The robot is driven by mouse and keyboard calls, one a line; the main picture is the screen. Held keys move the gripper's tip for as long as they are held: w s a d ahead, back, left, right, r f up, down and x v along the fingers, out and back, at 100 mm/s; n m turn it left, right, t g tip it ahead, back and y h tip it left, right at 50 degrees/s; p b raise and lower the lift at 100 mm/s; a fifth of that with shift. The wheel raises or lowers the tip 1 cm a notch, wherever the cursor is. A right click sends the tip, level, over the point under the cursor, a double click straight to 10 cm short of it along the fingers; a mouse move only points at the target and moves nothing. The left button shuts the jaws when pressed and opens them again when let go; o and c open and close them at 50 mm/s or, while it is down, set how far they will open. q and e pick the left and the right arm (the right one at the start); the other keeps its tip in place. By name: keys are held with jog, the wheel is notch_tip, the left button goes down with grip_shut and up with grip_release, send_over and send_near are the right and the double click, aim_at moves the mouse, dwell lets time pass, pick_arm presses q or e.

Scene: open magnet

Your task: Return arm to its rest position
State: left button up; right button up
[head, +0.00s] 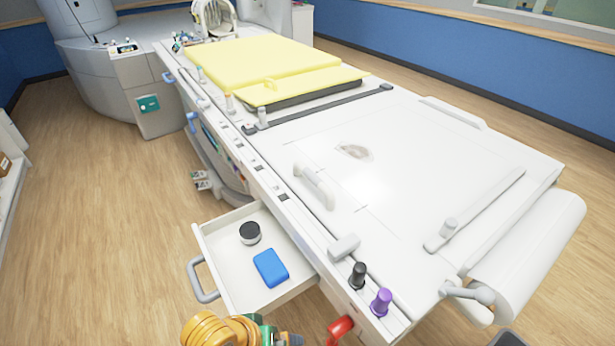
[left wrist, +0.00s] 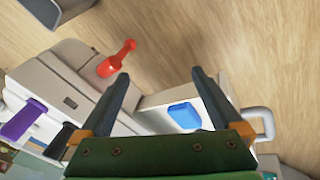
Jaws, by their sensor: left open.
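My left arm (head: 215,330) comes in at the bottom edge of the head view, with orange and green parts in front of the open drawer. Its gripper is mostly cut off there. In the left wrist view the left gripper (left wrist: 160,75) is open, its two dark fingers wide apart with nothing between the tips. The open drawer (head: 213,255) holds a blue box (head: 270,268) and a round dark-topped container (head: 250,233). The blue box also shows beyond the fingers in the left wrist view (left wrist: 185,115). My right gripper is not in view.
The drawer's grey handle (head: 201,282) sticks out on the left. A red handle (head: 340,328), a black knob (head: 358,275) and a purple knob (head: 381,301) are at the near end of the white scanner table (head: 430,180). The wood floor (head: 100,230) on the left is clear.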

pick_arm(q)
jog(key=s+a+f+m+y, duration=0.35)
jog(key=s+a, duration=0.25)
jog(key=a, duration=0.5)
notch_tip(320, 180, down, 15)
jog(key=s, duration=0.1)
jog(key=s+a+f+g, duration=0.1)
jog(key=s+f, duration=1)
jog(key=s, duration=0.2)
jog(key=shift+a+g, duration=0.25)
jog(key=shift+g, duration=0.15)
jog(key=shift+w+h, duration=0.1)
jog(key=shift+h, duration=0.15)
